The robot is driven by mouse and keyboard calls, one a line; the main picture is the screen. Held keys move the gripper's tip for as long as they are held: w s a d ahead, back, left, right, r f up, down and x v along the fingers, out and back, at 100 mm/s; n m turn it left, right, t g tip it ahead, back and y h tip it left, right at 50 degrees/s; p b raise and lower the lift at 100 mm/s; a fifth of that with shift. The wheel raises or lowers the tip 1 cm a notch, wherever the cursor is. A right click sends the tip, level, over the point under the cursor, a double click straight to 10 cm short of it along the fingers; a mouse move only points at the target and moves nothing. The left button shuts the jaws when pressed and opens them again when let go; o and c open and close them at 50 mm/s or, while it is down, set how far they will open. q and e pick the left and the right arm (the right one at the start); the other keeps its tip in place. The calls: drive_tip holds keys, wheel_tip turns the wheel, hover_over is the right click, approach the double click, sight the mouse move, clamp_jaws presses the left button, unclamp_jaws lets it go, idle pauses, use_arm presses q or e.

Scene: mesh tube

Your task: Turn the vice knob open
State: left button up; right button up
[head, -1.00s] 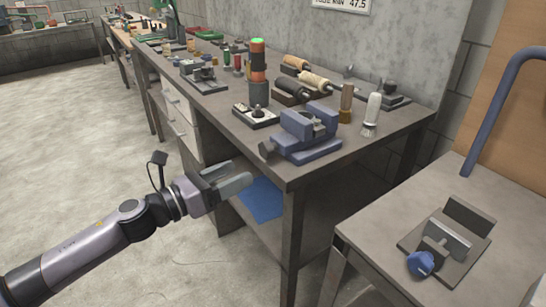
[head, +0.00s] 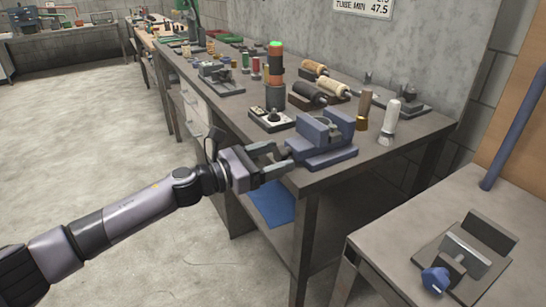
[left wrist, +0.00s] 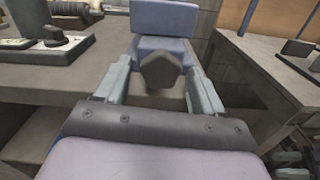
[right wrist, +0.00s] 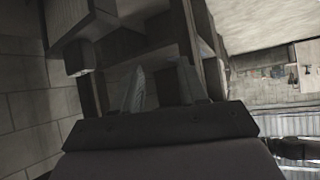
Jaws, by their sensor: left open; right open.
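A blue-grey bench vice (head: 322,140) stands at the near front corner of the long workbench. Its dark, many-sided knob (left wrist: 160,72) shows in the left wrist view, facing my gripper. My left gripper (head: 280,160) is open at the bench edge. In the left wrist view its two fingers (left wrist: 160,88) lie to either side of the knob, with gaps visible between fingers and knob. In the head view the fingers mostly hide the knob. My right gripper (right wrist: 160,90) is open and empty in the right wrist view, near dark table framework; it is not in the head view.
A second table (head: 400,235) at right holds a fixture with a blue knob (head: 436,280). The floor at left is clear.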

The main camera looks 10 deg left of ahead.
use_arm(q)
drive_tip(key=c, duration=1.1)
drive_tip(key=shift+o, duration=0.2)
drive_tip(key=shift+n, duration=0.4)
drive_tip(key=shift+r+p, duration=0.1)
drive_tip(key=shift+p, duration=0.25)
drive_tip(key=n+p, duration=0.2)
drive_tip(key=n, duration=0.3)
drive_tip(key=shift+d, duration=0.1)
drive_tip(key=shift+n, duration=0.4)
drive_tip(key=shift+p, duration=0.3)
